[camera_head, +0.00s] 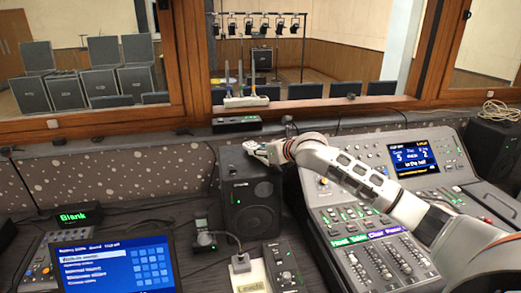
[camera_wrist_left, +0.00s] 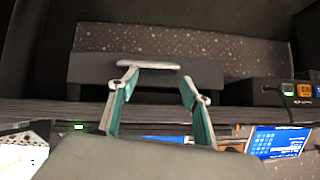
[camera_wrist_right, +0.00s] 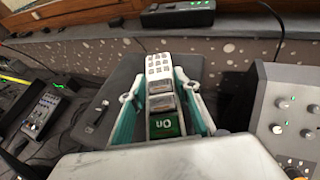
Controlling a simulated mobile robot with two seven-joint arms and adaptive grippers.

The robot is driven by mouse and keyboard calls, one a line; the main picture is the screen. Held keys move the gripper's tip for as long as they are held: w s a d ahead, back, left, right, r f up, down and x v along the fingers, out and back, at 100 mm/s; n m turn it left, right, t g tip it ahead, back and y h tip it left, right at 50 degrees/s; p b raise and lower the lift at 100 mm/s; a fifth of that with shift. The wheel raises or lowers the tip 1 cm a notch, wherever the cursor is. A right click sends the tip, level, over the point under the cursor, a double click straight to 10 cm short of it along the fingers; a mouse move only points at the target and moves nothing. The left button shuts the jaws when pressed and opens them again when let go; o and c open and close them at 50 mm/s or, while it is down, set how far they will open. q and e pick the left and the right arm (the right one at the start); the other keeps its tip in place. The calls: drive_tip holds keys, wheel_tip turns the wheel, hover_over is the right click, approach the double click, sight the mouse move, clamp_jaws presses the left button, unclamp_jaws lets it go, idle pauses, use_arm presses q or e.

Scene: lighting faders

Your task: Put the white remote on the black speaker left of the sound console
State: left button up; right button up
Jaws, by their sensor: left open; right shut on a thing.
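The black speaker (camera_head: 250,202) stands left of the sound console (camera_head: 365,190) in the head view. My right gripper (camera_head: 258,150) is over the speaker's top. In the right wrist view my right gripper (camera_wrist_right: 160,98) is shut on the white remote (camera_wrist_right: 158,66), which has a keypad and a green "On" panel at its near end. The speaker's dark surface (camera_wrist_right: 95,115) shows around it. I cannot tell whether the remote touches the speaker. My left gripper (camera_wrist_left: 160,82) is open and empty. A white bar-shaped thing (camera_wrist_left: 147,65) lies on a dark box beyond it.
A laptop (camera_head: 118,262), a small handset (camera_head: 203,235) and a fader box (camera_head: 283,265) are on the desk near the speaker. A black box (camera_head: 237,124) sits on the ledge behind. The console borders the speaker on the right.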

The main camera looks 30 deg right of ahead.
drive_tip(key=shift+f, duration=0.45)
drive_tip(key=o, duration=1.3)
drive_tip(key=shift+c, duration=0.2)
drive_tip(key=shift+s, duration=0.1)
drive_tip(key=v, duration=1.2)
